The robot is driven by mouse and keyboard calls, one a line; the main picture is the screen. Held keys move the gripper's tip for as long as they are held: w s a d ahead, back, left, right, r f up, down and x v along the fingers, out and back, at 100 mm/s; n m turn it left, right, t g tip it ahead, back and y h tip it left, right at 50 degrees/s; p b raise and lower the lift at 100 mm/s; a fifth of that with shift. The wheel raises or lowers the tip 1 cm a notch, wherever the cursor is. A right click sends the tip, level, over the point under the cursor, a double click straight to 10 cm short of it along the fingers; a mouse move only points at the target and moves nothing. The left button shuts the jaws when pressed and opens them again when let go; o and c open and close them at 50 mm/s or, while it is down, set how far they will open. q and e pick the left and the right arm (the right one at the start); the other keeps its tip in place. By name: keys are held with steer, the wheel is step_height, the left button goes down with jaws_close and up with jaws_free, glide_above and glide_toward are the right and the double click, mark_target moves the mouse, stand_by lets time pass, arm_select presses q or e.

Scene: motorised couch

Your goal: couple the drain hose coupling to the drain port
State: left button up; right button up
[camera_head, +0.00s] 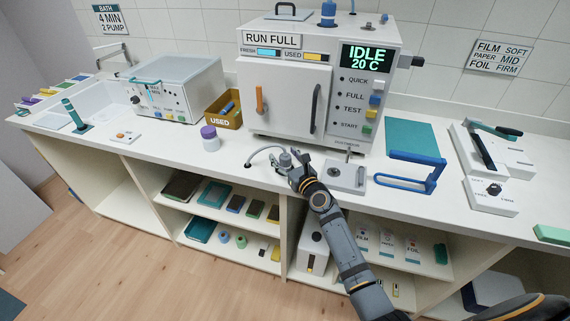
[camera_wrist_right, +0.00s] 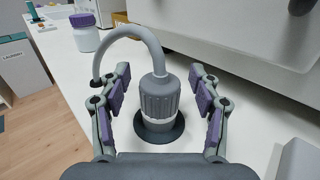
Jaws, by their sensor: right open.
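The drain hose coupling (camera_wrist_right: 160,98) is a dark grey ribbed collar on the end of a grey hose (camera_wrist_right: 133,32). It stands upright over a pale fitting on a dark round base (camera_wrist_right: 160,130), which appears to be the drain port; I cannot tell whether it is locked on. In the head view the coupling (camera_head: 285,158) is on the counter in front of the white machine. My right gripper (camera_head: 293,169) is open, its purple-padded fingers on either side of the coupling with visible gaps. My left gripper is not in view.
The white machine (camera_head: 285,95) with an orange lever stands behind the coupling. A white jar with a purple lid (camera_head: 210,138) is to the left. A grey metal plate (camera_head: 346,175) and a blue frame (camera_head: 408,175) lie to the right. The counter's front edge is close.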

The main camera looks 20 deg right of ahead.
steer(key=shift+s+r, duration=0.15)
steer(key=shift+c, duration=0.4)
steer(key=c, duration=1.2)
steer(key=shift+r, duration=0.1)
